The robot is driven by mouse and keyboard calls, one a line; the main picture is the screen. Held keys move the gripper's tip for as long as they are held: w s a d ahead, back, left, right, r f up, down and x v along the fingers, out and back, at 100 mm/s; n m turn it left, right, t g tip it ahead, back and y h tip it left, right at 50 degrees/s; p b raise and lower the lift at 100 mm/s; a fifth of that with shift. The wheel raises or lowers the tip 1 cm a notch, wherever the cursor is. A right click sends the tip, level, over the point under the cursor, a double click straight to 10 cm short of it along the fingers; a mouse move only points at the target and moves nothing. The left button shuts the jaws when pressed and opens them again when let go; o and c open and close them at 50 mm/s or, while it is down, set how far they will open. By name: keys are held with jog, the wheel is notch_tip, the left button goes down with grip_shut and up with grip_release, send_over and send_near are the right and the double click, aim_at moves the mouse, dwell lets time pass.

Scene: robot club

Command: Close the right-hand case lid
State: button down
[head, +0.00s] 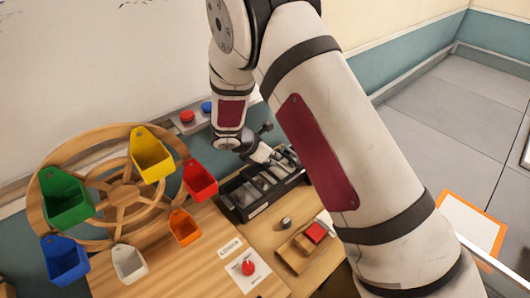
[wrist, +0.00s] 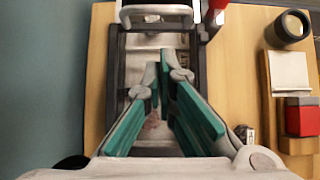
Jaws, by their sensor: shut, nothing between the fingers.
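A long black case-like rack (head: 240,207) with several grey sections stands on the wooden table in the head view. My gripper (head: 264,155) is at its far side, partly covering it. In the wrist view, my gripper (wrist: 160,62) has its teal-padded fingers shut and empty, above a pale tray-like section with a dark frame (wrist: 115,75). A whitish part with a black rim (wrist: 155,10) shows at the top edge, beyond the fingertips. I cannot tell which piece is the right-hand case lid, or whether the fingers touch anything.
A wooden wheel (head: 122,196) with coloured bins stands left of the rack. A red block (head: 316,232) on a wooden holder and a small dark cylinder (head: 286,223) are in front.

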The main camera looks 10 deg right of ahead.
aim_at(282, 164)
jog(key=shift+w+d+f+p, duration=0.1)
jog(key=shift+w+d+f, duration=0.25)
jog(key=shift+d, duration=0.3)
jog(key=shift+w+d+f+p, duration=0.1)
jog(key=shift+w+d+f, duration=0.05)
jog(key=shift+w+d, duration=0.4)
jog(key=shift+w+d+f+p, duration=0.1)
jog(key=shift+w+d+f, duration=0.2)
jog(key=shift+d, duration=0.4)
jog(key=shift+r, duration=0.1)
jog(key=w+d, duration=0.1)
jog(key=w+d+b, duration=0.1)
jog(key=d, duration=0.1)
jog(key=shift+w+d, duration=0.25)
jog(key=shift+d, duration=0.05)
jog(key=shift+s, duration=0.1)
jog(key=shift+a, duration=0.1)
